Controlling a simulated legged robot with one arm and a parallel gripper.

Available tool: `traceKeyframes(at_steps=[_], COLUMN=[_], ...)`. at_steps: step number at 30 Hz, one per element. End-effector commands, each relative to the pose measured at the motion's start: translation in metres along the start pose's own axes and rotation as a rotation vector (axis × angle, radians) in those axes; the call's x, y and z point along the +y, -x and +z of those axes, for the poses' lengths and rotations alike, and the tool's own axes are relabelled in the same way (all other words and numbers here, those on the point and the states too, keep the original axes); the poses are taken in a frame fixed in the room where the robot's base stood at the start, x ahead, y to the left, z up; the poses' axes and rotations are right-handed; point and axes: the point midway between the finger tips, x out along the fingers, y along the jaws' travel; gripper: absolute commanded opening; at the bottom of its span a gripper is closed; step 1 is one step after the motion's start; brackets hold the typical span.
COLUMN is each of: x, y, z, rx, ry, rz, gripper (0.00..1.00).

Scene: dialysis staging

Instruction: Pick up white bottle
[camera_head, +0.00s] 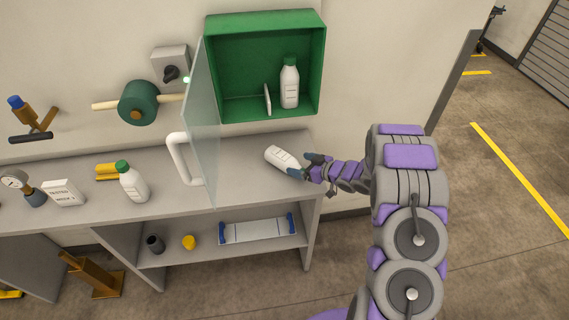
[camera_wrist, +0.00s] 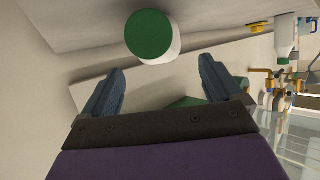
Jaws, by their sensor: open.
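A white bottle (camera_head: 283,159) lies on its side on the counter near its right end. Its cap end is hidden in the head view; the wrist view shows a white bottle end-on with its green cap (camera_wrist: 149,35) facing me. My gripper (camera_head: 302,174) is at the right end of this bottle, fingers apart. In the wrist view the gripper (camera_wrist: 163,70) is open and empty, with the cap just beyond and above the fingertips. Other white bottles with green caps stand upright, one in the green cabinet (camera_head: 289,85) and one on the counter (camera_head: 132,184).
The green cabinet (camera_head: 264,18) hangs above the counter (camera_head: 225,162). Its clear door (camera_head: 203,125) stands open, with a white handle (camera_head: 180,160) left of the lying bottle. A white box (camera_head: 64,193) and yellow item (camera_head: 106,172) are further left. A blue-ended tray (camera_head: 258,231) is on the shelf below.

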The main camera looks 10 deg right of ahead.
Motion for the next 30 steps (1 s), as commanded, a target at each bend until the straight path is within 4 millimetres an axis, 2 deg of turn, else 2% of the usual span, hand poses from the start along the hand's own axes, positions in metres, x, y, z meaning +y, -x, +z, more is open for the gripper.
traceKeyframes(at_steps=[10,18,26,30], x=[0.001,0.001,0.001,0.001], y=[-0.022,-0.059,-0.064,-0.063], z=[-0.001,-0.002,-0.002,-0.002], rx=[0.0,0.0,-0.002,-0.002], ry=[0.0,0.001,-0.001,-0.001], rz=[0.002,0.0,0.001,0.001], gripper=[0.93,0.93,0.93,0.81])
